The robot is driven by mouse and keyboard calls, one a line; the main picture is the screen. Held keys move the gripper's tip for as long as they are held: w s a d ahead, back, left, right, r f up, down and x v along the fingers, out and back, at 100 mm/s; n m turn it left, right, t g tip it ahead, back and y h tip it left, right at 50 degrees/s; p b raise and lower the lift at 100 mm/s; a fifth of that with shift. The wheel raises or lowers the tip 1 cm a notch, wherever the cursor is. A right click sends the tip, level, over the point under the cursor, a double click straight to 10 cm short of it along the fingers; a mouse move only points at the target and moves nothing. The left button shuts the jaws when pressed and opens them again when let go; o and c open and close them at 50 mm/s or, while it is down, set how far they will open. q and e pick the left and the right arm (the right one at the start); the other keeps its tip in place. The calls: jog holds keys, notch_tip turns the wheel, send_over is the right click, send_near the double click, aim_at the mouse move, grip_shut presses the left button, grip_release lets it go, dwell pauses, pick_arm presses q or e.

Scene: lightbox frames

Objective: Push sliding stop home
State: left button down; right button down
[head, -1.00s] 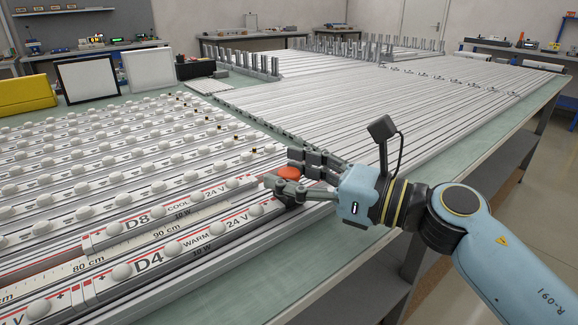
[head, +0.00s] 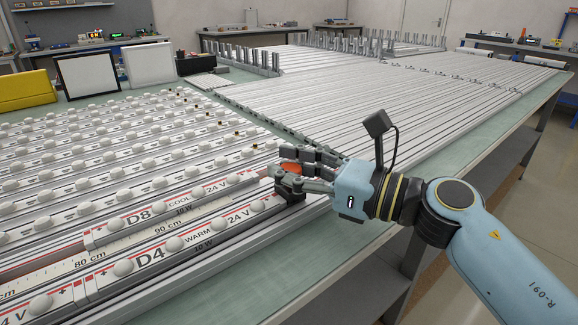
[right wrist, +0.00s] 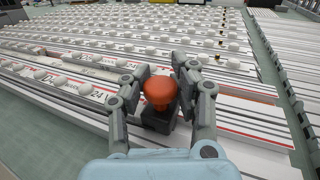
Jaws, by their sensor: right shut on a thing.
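The sliding stop shows in the right wrist view as a rounded orange knob (right wrist: 160,91) on a dark block (right wrist: 158,119). In the head view its orange top (head: 290,168) is partly covered by my fingers. My right gripper (head: 289,172) is shut on it, with a finger on each side, as the right wrist view also shows (right wrist: 161,97). The stop is at the right end of the D8 and D4 light strips (head: 170,246). Whether it touches a strip end is hidden by my fingers. My left gripper is not in view.
Rows of light strips with white domes (head: 110,145) fill the left of the green table (head: 290,283). Long bare profiles (head: 400,95) lie behind. Framed panels (head: 87,76) and a yellow case (head: 27,89) stand at the back left. The front table edge is clear.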

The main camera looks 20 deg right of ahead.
jog(key=shift+f, duration=0.1)
jog(key=shift+d, duration=0.15)
jog(key=c, duration=1.5)
grip_release()
jog(key=o, duration=0.5)
jog(key=shift+s+d, duration=0.15)
jog(key=v, duration=0.9)
jog(key=shift+s+d, duration=0.25)
jog(key=shift+d, duration=0.05)
jog(key=shift+v, duration=1)
